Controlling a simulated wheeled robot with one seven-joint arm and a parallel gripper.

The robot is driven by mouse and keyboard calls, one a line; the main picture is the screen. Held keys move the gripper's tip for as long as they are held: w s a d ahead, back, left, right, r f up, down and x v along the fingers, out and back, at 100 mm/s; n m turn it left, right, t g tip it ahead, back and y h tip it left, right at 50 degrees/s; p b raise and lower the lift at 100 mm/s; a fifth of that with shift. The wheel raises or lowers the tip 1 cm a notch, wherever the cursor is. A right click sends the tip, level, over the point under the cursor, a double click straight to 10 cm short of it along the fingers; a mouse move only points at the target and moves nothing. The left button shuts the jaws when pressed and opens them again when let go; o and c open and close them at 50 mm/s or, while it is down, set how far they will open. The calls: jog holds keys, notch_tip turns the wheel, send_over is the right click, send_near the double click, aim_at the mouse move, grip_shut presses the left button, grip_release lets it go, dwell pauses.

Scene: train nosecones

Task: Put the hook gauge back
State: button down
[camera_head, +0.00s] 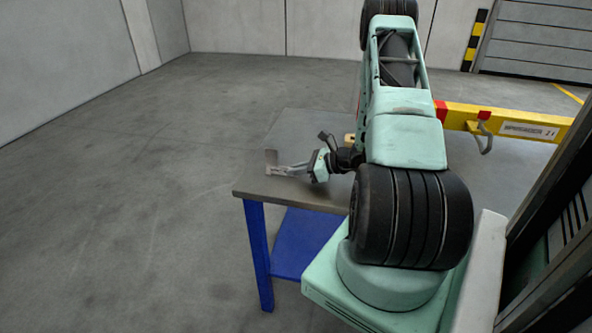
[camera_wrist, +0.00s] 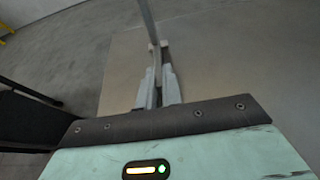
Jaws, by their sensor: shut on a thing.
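My gripper (camera_head: 279,170) is low over the near left corner of the grey table, its fingers pointing left. It is shut on a thin grey flat piece, which I take to be the hook gauge (camera_head: 271,157); it stands up from the fingertips. In the wrist view the gauge shows edge-on as a narrow grey strip (camera_wrist: 147,20) running up from between the fingers (camera_wrist: 158,47). Its full shape cannot be made out. A yellow spreader beam (camera_head: 540,116) with a grey hook (camera_head: 487,138) lies to the right, beyond my arm.
The grey table top (camera_head: 300,127) has blue legs (camera_head: 257,250) and a blue lower shelf (camera_head: 305,243). Its left part looks bare. A small yellowish thing (camera_head: 349,138) shows beside my arm, partly hidden. My arm covers the table's middle. Open floor lies left.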

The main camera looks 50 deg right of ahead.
jog(key=shift+f, duration=0.2)
jog(key=shift+f+b, duration=0.15)
jog(key=shift+b, duration=0.15)
jog(key=c, duration=1.6)
grip_release()
jog(key=shift+o, duration=0.2)
jog(key=shift+r, duration=0.2)
